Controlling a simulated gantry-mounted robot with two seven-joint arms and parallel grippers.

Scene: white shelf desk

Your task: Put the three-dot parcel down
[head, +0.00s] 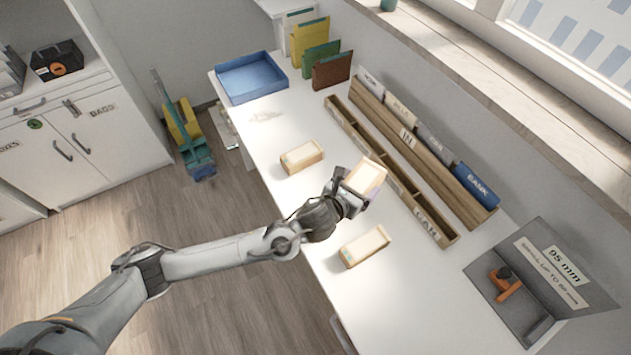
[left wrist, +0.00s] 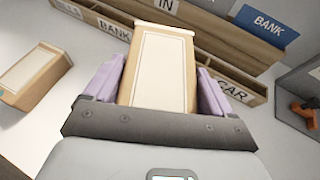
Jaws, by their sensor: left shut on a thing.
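My left gripper (head: 350,197) is shut on a tan, box-shaped parcel (head: 365,176) above the white desk. In the left wrist view the parcel (left wrist: 158,70) sits between the two purple finger pads, with its pale bordered face towards the camera. No dots can be made out on it. A similar parcel (head: 302,157) lies on the desk to the left of the gripper, and another parcel (head: 364,247) lies below it, nearer the front edge. No dots can be read on these either. My right gripper is not in view.
A long wooden divided tray (head: 345,118) and a labelled card rack (head: 402,133) run along the back of the desk (head: 287,212). A blue tray (head: 283,84) stands at the far left end. A grey gauge stand (head: 527,277) marked 95 mm is at the right.

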